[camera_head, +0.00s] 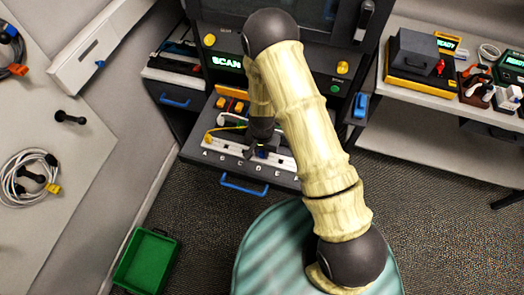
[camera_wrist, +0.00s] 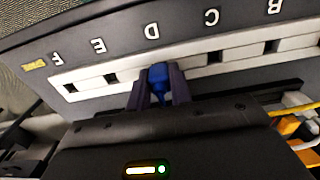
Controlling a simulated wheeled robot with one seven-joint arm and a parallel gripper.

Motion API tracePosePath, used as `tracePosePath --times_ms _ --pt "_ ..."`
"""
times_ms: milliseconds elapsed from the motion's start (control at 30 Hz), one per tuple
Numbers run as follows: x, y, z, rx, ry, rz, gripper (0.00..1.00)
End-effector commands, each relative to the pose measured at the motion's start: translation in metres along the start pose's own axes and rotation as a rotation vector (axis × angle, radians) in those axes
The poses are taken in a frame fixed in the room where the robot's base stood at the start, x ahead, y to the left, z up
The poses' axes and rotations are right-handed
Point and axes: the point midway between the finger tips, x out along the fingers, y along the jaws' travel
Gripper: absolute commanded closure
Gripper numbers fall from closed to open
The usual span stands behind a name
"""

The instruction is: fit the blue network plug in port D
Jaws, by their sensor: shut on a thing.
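The blue network plug (camera_wrist: 158,78) is between the two dark fingers of my gripper (camera_wrist: 160,88) in the wrist view. The gripper is shut on it. The plug's front end is at the white port strip (camera_wrist: 240,52), in line with the letter D (camera_wrist: 152,31). Port D itself is hidden behind the plug and fingers, and I cannot tell how deep the plug sits. The ports by C (camera_wrist: 215,57) and E (camera_wrist: 111,78) look empty. In the head view, my gripper (camera_head: 262,150) is over the lettered strip, with the plug mostly hidden.
A yellow cable (camera_wrist: 295,110) and orange parts lie behind the strip at the right of the wrist view. In the head view, the lettered drawer has a blue handle (camera_head: 243,186). A green bin (camera_head: 147,262) stands on the floor, and a side shelf (camera_head: 440,90) holds devices.

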Motion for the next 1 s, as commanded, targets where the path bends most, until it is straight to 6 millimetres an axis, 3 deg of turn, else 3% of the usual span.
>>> tracePosePath --times_ms 233,267,367,400,600,700,1000 --pt "-0.0002 0.0 0.0 0.0 0.0 0.0 1.0" --pt "-0.0002 0.0 0.0 0.0 0.0 0.0 0.77" --pt "-0.0002 0.0 0.0 0.0 0.0 0.0 0.57" --pt "-0.0002 0.0 0.0 0.0 0.0 0.0 0.53" --pt "-0.0001 0.0 0.0001 0.0 0.0 0.0 0.51" --pt "-0.0001 0.0 0.0001 0.0 0.0 0.0 0.32" --pt "-0.001 0.0 0.0 0.0 0.0 0.0 0.32"
